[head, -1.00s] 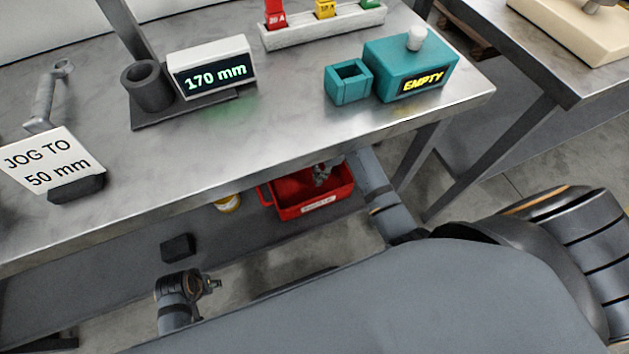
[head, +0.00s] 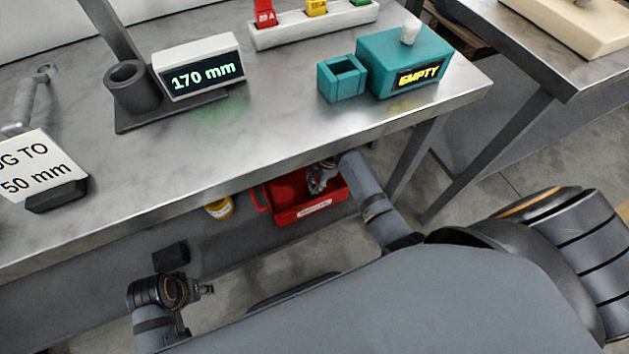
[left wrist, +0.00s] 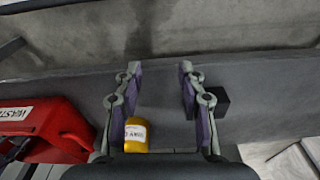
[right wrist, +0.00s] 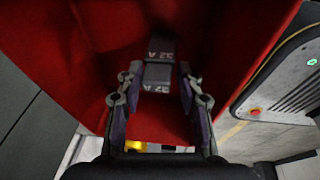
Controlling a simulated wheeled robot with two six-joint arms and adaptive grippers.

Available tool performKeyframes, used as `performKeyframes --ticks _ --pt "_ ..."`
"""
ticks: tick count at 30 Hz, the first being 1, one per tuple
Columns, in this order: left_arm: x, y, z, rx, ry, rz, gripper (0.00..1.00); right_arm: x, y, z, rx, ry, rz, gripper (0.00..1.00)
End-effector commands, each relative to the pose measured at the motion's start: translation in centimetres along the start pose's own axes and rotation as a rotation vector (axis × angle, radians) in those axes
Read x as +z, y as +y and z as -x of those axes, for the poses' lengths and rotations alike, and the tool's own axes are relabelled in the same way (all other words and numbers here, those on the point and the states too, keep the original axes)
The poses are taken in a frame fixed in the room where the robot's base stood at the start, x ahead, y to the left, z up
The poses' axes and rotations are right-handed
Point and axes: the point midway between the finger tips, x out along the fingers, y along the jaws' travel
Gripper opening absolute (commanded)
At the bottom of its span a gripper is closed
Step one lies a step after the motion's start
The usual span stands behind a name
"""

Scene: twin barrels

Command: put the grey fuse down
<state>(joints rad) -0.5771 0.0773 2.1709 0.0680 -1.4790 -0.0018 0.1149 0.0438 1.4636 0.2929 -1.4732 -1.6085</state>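The grey fuse (right wrist: 157,75), with "32 A" markings, shows inside the red bin in the right wrist view. It lies beyond and between the fingertips of my right gripper (right wrist: 159,72), with a gap on each side. The right gripper is open and also shows in the head view (head: 321,180), reaching into the red bin (head: 303,212) under the bench. I cannot make out the fuse in the head view. My left gripper (left wrist: 159,70) is open and empty, low in front of the bench; it shows at the lower left of the head view (head: 205,290).
A yellow container (head: 219,208) and a black block (head: 171,254) are under the bench, left of the bin. The bench top (head: 270,140) above carries a "170 mm" display (head: 200,70), a teal "EMPTY" box (head: 400,62) and a fuse rack (head: 315,27). A bench leg stands right of the bin.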

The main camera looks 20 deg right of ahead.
Motion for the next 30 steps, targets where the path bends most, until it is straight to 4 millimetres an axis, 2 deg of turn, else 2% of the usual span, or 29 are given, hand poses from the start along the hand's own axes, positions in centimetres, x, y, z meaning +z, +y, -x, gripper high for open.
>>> performKeyframes --ticks 1,3,11,14,17,22,27,30 --pt "0.0 0.0 0.0 0.000 0.000 0.000 0.40 0.0 0.0 0.0 0.000 0.000 0.000 0.47" --pt "0.0 0.0 0.0 0.000 0.000 0.000 0.40 0.0 0.0 0.0 0.000 0.000 0.000 0.55" --pt "0.0 0.0 0.0 0.000 -0.001 0.000 0.40 0.0 0.0 0.1 0.000 0.000 0.000 0.55" --pt "-0.1 0.0 0.1 0.000 0.003 0.001 0.40 -0.1 0.0 0.6 0.000 0.000 0.000 0.55" --pt "0.0 -0.4 -1.9 -0.007 0.000 0.006 0.40 -0.1 0.1 2.1 0.002 -0.001 -0.001 0.55" --pt "0.4 -1.3 -5.8 -0.024 0.005 0.014 0.40 -0.1 0.2 5.8 0.003 -0.002 0.001 0.55" --pt "1.6 -2.2 -9.4 -0.041 0.012 0.018 0.40 -0.1 0.1 9.3 0.002 -0.002 0.001 0.55" --pt "2.2 -2.6 -10.8 -0.049 0.016 0.018 0.40 -0.1 0.1 10.9 0.001 -0.001 0.000 0.55"
